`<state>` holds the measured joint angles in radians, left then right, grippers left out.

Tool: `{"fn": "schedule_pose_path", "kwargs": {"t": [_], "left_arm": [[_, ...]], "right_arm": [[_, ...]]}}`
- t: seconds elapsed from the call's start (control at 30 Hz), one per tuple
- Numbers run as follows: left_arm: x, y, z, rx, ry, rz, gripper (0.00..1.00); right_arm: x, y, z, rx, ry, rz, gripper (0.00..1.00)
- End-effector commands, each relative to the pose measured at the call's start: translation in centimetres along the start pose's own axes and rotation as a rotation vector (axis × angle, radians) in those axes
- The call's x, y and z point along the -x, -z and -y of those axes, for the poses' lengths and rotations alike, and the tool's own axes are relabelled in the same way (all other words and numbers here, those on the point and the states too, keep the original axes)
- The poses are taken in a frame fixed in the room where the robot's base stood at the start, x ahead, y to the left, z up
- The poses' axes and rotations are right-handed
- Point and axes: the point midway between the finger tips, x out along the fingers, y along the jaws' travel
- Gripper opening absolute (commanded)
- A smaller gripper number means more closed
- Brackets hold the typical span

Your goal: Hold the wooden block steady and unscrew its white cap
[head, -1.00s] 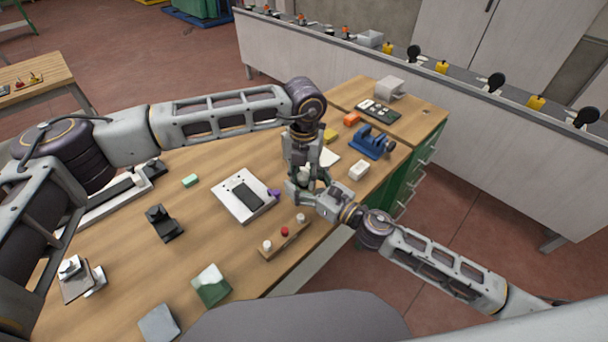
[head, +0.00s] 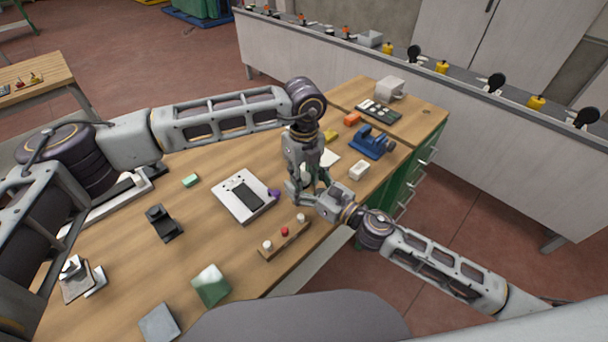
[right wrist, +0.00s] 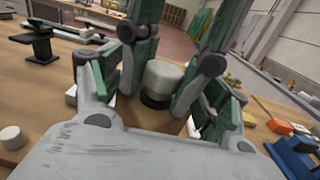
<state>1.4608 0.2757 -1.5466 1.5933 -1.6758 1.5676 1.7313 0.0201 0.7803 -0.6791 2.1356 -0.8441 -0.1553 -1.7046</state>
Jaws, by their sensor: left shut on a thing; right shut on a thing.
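The wooden block (right wrist: 148,120) is mostly hidden behind the grey body of my right gripper in the right wrist view. Its white cap (right wrist: 163,76) sits on top above a dark neck. My left gripper (head: 306,186) comes down from above, its fingers on either side of the cap and shut on it. My right gripper (head: 318,197) reaches in from the right and is shut on the block, with its green fingers at both sides in the right wrist view. In the head view the grippers hide the block and cap.
A wooden strip (head: 278,246) with white and red knobs lies in front. A white device (head: 236,206) with a dark panel is to the left. A white box (head: 359,170) and blue vise (head: 372,143) stand to the right. The table's left middle has free room.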

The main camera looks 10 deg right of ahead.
Motion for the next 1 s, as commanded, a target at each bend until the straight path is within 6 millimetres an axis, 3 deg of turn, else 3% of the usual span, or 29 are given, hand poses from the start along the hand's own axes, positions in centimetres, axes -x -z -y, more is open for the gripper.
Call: {"fn": "schedule_pose_path", "kwargs": {"t": [1.0], "left_arm": [[0.15, -0.23, 0.04, 0.815, 0.006, 0.003, 0.01]], "right_arm": [[0.03, 0.00, -0.30, -0.003, -0.006, 0.000, 0.08]]}}
